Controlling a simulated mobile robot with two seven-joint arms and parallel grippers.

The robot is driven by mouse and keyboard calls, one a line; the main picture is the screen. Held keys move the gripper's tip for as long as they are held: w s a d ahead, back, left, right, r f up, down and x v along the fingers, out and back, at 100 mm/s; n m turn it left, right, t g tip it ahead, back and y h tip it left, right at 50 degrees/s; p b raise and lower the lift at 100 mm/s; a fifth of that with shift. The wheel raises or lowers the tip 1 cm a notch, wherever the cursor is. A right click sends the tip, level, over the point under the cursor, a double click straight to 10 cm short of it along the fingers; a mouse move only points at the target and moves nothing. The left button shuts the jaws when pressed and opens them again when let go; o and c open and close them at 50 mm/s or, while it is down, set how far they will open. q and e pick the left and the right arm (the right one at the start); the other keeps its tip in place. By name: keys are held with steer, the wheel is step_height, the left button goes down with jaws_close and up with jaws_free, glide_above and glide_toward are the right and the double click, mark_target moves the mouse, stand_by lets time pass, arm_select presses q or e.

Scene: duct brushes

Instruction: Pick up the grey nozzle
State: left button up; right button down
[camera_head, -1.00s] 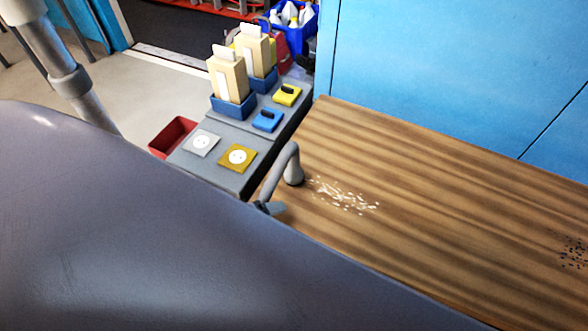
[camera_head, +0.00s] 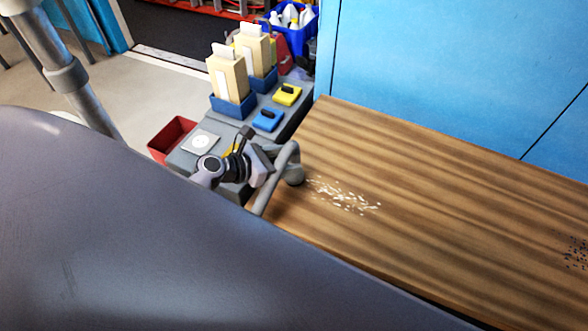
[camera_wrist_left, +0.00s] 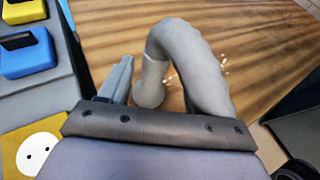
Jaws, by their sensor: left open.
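The grey nozzle (camera_head: 291,165) is a bent pipe at the near left end of the wooden bench, beside the grey side table. My left gripper (camera_head: 262,163) is right next to its bend, on the left side. In the left wrist view the nozzle (camera_wrist_left: 190,48) arches in front of the gripper. One pale finger (camera_wrist_left: 118,79) shows left of the arch; the other finger is hidden. The gripper is open, and I cannot tell whether it touches the nozzle. My right gripper is not in view.
The wooden bench (camera_head: 430,190) carries pale scraps (camera_head: 343,195) and dark bits (camera_head: 575,255). The side table holds blue bins with cartons (camera_head: 229,77), a blue brush (camera_head: 267,120), a yellow brush (camera_head: 287,95) and a white plate (camera_head: 200,142). A red bin (camera_head: 170,138) stands left.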

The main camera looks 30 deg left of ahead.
arm_select(q)
steer(key=x, duration=0.3)
steer(key=b+x, duration=0.1)
steer(key=shift+w+a+f, duration=0.15)
steer(key=shift+w+a, duration=0.1)
steer(key=shift+w+d+f, duration=0.2)
steer(key=shift+w+d, duration=0.1)
steer(key=shift+w, duration=0.2)
steer(key=c, duration=1.1)
